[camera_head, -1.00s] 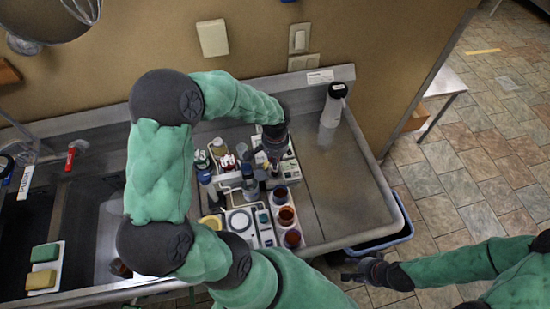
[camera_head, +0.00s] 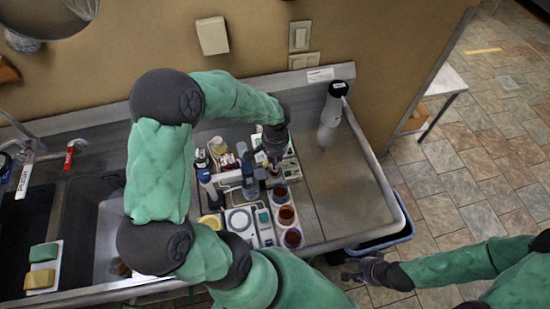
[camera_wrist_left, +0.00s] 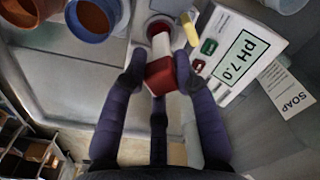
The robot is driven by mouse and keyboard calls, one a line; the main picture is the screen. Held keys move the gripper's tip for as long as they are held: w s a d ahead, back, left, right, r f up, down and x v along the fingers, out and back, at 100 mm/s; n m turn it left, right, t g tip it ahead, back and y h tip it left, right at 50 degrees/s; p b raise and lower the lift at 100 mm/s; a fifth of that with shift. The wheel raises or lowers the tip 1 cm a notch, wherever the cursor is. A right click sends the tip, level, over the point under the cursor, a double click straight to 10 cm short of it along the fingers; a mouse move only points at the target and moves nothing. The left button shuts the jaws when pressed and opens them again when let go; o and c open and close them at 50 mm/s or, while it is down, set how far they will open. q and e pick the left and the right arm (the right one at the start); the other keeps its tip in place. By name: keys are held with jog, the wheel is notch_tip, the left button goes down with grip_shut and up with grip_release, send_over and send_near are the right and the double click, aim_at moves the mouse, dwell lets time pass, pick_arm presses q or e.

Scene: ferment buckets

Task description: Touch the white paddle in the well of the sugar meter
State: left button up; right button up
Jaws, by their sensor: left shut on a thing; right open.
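My left gripper (camera_wrist_left: 158,78) is shut on a small red block with a white strip (camera_wrist_left: 160,46), in the left wrist view. The strip's far end lies over or beside a round opening with a dark red inside (camera_wrist_left: 160,26); I cannot tell if they touch. In the head view my left gripper (camera_head: 272,158) is low among the items on the drainboard and hides part of them. I cannot identify the sugar meter for certain; a small device with a teal screen (camera_head: 263,217) lies near the front. My right gripper (camera_head: 364,271) is open and empty, off the sink's front edge.
A pH 7.0 meter (camera_wrist_left: 238,55) and a soap label (camera_wrist_left: 293,98) are close on the right of the left wrist view. Several cups of reddish liquid (camera_head: 286,215) stand right of the devices. A black-topped bottle (camera_head: 331,110) stands at the back; the right drainboard (camera_head: 345,180) is clear.

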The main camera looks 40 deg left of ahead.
dwell(0.3)
pick_arm(q)
jog(key=shift+r+p, duration=2.05)
jog(key=shift+r, duration=1)
